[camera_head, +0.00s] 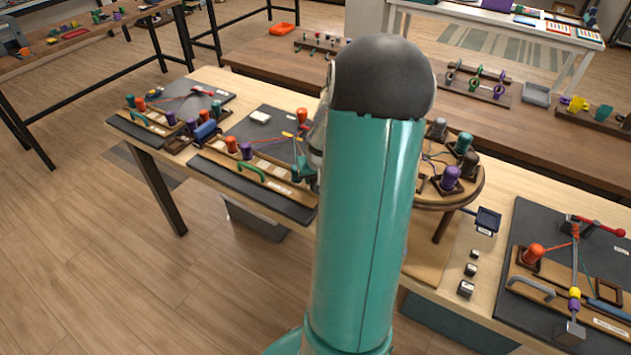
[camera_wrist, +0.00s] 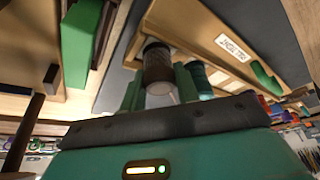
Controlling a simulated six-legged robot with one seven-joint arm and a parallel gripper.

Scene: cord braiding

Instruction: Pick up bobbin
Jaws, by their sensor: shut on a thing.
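A dark brown bobbin (camera_wrist: 157,65) with a pale grey end is between the teal fingers of my gripper (camera_wrist: 158,92) in the wrist view. My gripper is shut on it. A teal bobbin (camera_wrist: 202,80) stands just right of the right finger, partly hidden by it. In the head view my own arm covers most of the gripper, and the held bobbin cannot be made out there.
A wooden board with a white label (camera_wrist: 232,47) and a green handle (camera_wrist: 265,78) is close to the gripper. A round braiding stand (camera_head: 472,190) with several bobbins is right of my arm. A black mat (camera_head: 530,230) with another fixture lies at the right.

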